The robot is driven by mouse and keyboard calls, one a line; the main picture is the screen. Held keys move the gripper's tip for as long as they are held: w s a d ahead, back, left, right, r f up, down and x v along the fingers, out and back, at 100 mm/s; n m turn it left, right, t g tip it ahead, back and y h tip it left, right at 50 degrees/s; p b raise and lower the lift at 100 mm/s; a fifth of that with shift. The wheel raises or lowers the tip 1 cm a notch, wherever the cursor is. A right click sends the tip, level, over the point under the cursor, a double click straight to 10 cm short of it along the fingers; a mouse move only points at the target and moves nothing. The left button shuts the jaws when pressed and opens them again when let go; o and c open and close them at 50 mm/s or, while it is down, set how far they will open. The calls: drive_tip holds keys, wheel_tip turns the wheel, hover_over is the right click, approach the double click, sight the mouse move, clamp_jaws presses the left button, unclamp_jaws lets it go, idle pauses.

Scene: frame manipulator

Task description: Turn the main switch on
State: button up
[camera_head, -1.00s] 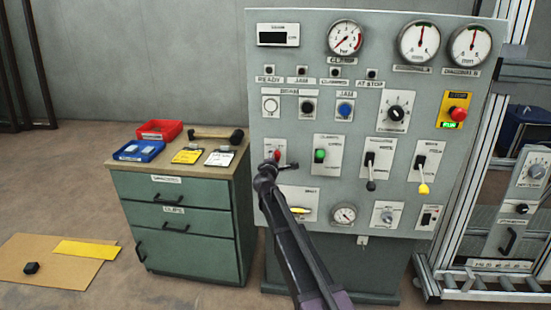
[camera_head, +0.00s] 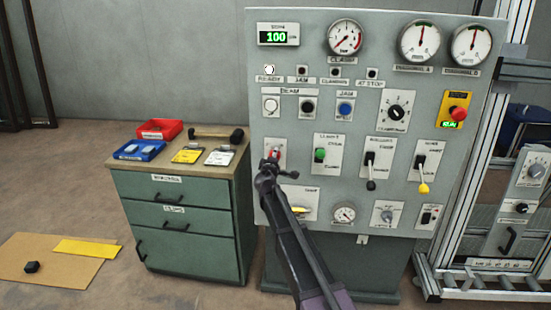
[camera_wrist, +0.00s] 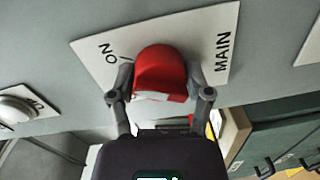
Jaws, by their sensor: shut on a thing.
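The main switch is a red rotary knob (camera_wrist: 163,70) on a white plate (camera_wrist: 222,42) marked MAIN, with an ON mark, in the wrist view. My gripper (camera_wrist: 158,88) has one finger on each side of the knob and is shut on it. In the head view the red knob (camera_head: 277,154) shows just above my gripper (camera_head: 270,166), which partly hides the switch plate at the panel's lower left. The display (camera_head: 277,36) at the panel's top left reads a green 100. The READY lamp (camera_head: 269,70) is lit white.
The grey panel (camera_head: 330,215) carries a green knob (camera_head: 320,155), levers and gauges close to the right of my gripper. A green cabinet (camera_head: 180,240) with small trays on top stands to the left. A metal frame (camera_head: 465,170) stands at the right.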

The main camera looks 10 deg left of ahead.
drive_tip(key=shift+w, duration=0.1)
drive_tip(key=o, duration=1.1)
drive_tip(key=shift+o, duration=0.2)
drive_tip(key=shift+d, duration=0.1)
